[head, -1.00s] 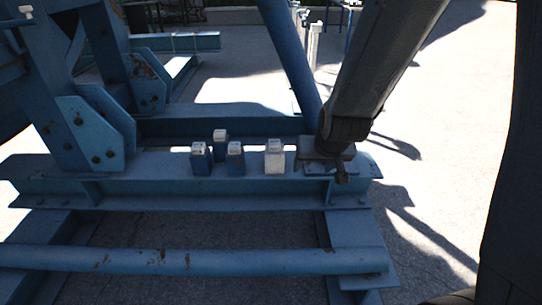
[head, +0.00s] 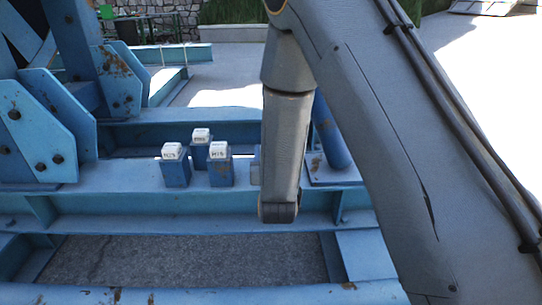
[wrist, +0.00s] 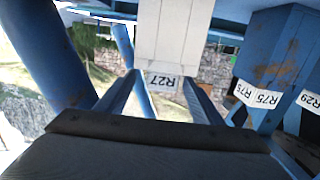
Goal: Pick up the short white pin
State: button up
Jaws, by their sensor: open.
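The white pin (wrist: 178,38) shows at the top middle of the wrist view, upside down, with a label that reads R27 on its near end. My gripper (wrist: 164,88) is open, with its two dark fingers on either side of the labelled end in the picture. I cannot tell whether the fingers touch the pin or how deep it sits between them. In the head view my arm hides the white pin and the gripper's fingers.
Three blue pins with white labelled caps, one of them here (head: 221,170), stand left of my arm on the blue beam (head: 120,205). Blue pins (wrist: 276,60) also show at the right of the wrist view, close to the white pin. A slanted blue tube (head: 331,135) rises behind my arm.

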jog(key=w, duration=0.2)
jog(key=w+b, duration=0.1)
jog(key=shift+w+a+f, duration=0.1)
jog(key=shift+a, duration=0.15)
jog(key=shift+w+b, duration=0.75)
jog(key=shift+w, duration=1.5)
jog(key=c, duration=1.5)
notch_tip(320, 180, up, 10)
jog(key=p, duration=0.3)
jog(key=shift+r+p, duration=0.8)
jog(key=shift+p, duration=0.05)
